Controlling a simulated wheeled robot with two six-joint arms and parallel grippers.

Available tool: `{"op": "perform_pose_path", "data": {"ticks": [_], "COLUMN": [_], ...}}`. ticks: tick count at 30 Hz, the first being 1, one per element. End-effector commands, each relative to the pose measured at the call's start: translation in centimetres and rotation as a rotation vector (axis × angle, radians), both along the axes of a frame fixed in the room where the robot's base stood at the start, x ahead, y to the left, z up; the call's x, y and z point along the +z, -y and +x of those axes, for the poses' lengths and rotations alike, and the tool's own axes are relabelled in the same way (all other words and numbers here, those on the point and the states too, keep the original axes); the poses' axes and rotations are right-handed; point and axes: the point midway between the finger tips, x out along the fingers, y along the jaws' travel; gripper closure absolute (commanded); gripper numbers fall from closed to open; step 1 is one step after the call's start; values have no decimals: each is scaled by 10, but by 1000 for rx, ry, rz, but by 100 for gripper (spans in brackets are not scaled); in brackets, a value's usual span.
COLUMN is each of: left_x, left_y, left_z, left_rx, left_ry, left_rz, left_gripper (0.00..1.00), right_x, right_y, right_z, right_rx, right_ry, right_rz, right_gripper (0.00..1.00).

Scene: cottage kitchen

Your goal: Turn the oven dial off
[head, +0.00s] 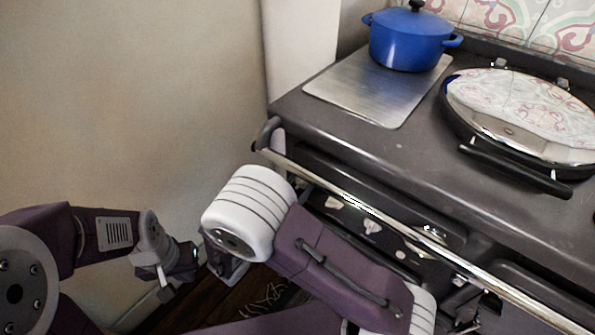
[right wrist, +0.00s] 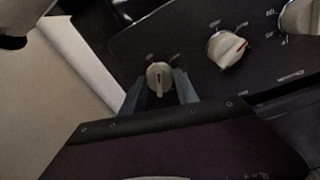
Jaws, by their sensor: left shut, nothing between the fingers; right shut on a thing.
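The dial (right wrist: 159,77) is a small cream knob with a dark red pointer line, on the dark oven panel (right wrist: 185,45) in the right wrist view. Its line stands nearly upright in that picture. My right gripper (right wrist: 160,86) is shut on this dial, one grey finger on each side. In the head view my right arm covers the dial and most of the right gripper. My left gripper (head: 182,268) is shut and empty, low at the left in front of the wall, away from the stove.
Two more cream knobs, a middle one (right wrist: 227,48) and a partly cut-off one (right wrist: 301,16), sit to the right on the panel. A shiny rail (head: 370,215) runs along the stove front. A blue pot (head: 408,42) and a round lid (head: 520,105) are on top.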

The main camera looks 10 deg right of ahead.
Motion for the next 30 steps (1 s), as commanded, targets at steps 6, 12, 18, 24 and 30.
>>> {"op": "perform_pose_path", "data": {"ticks": [6, 12, 18, 24, 30], "left_x": [45, 65, 77, 83, 83], "left_y": [0, 0, 0, 0, 0], "left_z": [0, 0, 0, 0, 0], "left_rx": [0, 0, 0, 0, 0], "left_ry": [0, 0, 0, 0, 0], "left_rz": [0, 0, 0, 0, 0], "left_gripper": [100, 100, 100, 100, 100], "right_x": [8, 5, 3, 1, 0], "right_y": [0, 0, 0, -1, -1], "right_z": [0, 0, 1, 1, 1], "right_rx": [-1, -1, -1, 0, 0], "right_ry": [-147, -251, -319, -355, -365], "right_rz": [-115, -195, -249, -276, -284], "right_gripper": [100, 100, 100, 100, 100]}}
